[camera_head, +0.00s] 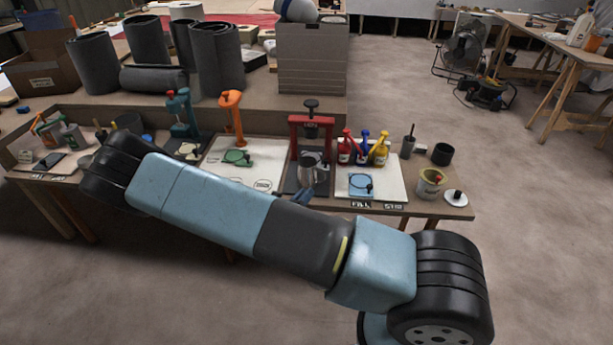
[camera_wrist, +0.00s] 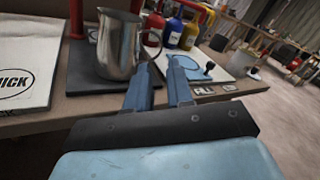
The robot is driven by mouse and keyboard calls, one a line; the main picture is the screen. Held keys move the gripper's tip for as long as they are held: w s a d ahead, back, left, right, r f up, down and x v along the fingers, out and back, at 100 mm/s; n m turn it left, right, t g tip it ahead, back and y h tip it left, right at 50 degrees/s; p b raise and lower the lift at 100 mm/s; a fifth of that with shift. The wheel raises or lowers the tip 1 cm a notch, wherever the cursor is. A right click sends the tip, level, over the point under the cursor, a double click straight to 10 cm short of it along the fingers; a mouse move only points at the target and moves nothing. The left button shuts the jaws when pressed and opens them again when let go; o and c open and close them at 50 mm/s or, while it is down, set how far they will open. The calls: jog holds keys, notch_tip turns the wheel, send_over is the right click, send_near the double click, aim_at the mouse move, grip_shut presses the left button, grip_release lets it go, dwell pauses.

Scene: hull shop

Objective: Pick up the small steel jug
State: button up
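The small steel jug (camera_head: 308,168) stands upright on a dark base plate under a red pump stand (camera_head: 311,122) on the workbench. In the wrist view the jug (camera_wrist: 117,45) is upright at upper left, with its handle to the right. My gripper (camera_wrist: 160,64) is open, with two blue fingers apart and nothing seen between them. Its fingers point toward the bench, just in front and to the right of the jug, near the handle. In the head view only a bit of my gripper (camera_head: 301,197) shows past my arm, at the bench's front edge.
A board with a green ring (camera_head: 237,157) and an orange stand (camera_head: 232,116) are left.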

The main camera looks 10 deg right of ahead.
aim_at(324, 173)
jog(key=x, duration=0.8)
jog(key=shift+s, duration=0.1)
jog(key=shift+f+x, duration=0.15)
jog(key=shift+x, duration=1.2)
jog(key=shift+f+x, duration=0.2)
jog(key=shift+x, duration=1.1)
grip_shut()
